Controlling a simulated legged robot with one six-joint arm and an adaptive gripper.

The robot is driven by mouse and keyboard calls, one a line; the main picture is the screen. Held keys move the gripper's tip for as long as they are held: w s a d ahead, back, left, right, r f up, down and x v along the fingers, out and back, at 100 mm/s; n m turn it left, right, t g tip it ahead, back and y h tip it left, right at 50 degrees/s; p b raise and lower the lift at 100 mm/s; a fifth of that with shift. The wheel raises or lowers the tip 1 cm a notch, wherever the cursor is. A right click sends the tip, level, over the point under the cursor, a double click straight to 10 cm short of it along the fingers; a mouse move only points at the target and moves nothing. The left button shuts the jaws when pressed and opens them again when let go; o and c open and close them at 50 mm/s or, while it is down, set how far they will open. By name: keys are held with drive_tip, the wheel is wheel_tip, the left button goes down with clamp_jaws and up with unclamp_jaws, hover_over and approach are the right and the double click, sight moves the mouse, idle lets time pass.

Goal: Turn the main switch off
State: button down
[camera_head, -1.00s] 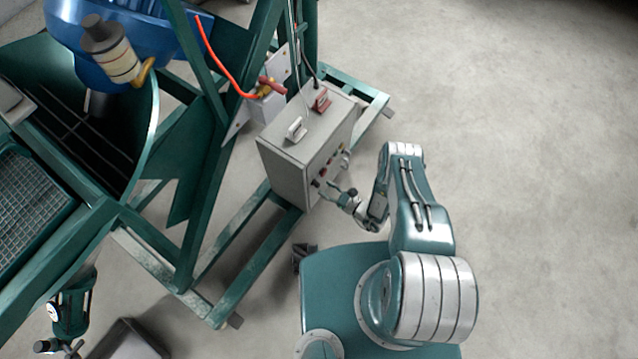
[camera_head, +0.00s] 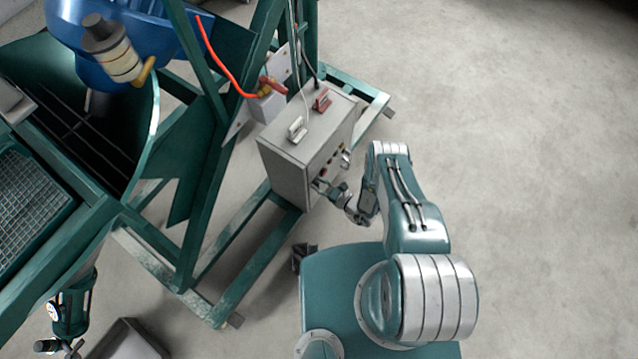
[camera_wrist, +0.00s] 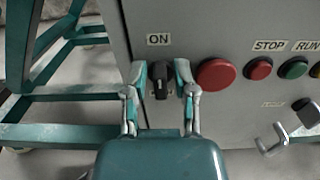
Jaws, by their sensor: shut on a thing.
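The control box (camera_head: 290,172) is a grey cabinet on the green frame, with its button panel facing my arm. In the wrist view, the main switch (camera_wrist: 160,82) is a small black rotary knob under an "ON" label (camera_wrist: 158,40). Its handle stands about upright, pointing toward the label. My gripper (camera_wrist: 160,75) is shut on the knob, one finger on each side of it. In the head view my gripper (camera_head: 322,187) is at the lower part of the panel, and the knob there is hidden by the fingers.
Right of the knob are a large red button (camera_wrist: 216,75), a red STOP button (camera_wrist: 258,68) and a green RUN button (camera_wrist: 293,67). Metal hooks (camera_wrist: 272,138) stick out at lower right. Green frame beams (camera_head: 255,262) run beside the box. The floor at right is clear.

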drive_tip(key=shift+n, duration=0.3)
drive_tip(key=n, duration=0.3)
drive_tip(key=shift+s+a+n, duration=0.1)
drive_tip(key=shift+s+n, duration=0.05)
drive_tip(key=shift+n, duration=0.15)
drive_tip(key=shift+s+a+f+n, duration=0.1)
drive_tip(key=shift+s+f+n, duration=0.1)
drive_tip(key=shift+n, duration=2.05)
drive_tip(key=shift+s+a+f+n, duration=0.1)
drive_tip(key=shift+f+n, duration=0.1)
drive_tip(key=shift+n, duration=2.1)
drive_tip(key=shift+s+a+f+n, duration=0.1)
drive_tip(key=shift+f+n, duration=0.1)
drive_tip(key=shift+n, duration=2.05)
drive_tip(key=c, duration=0.7)
unclamp_jaws()
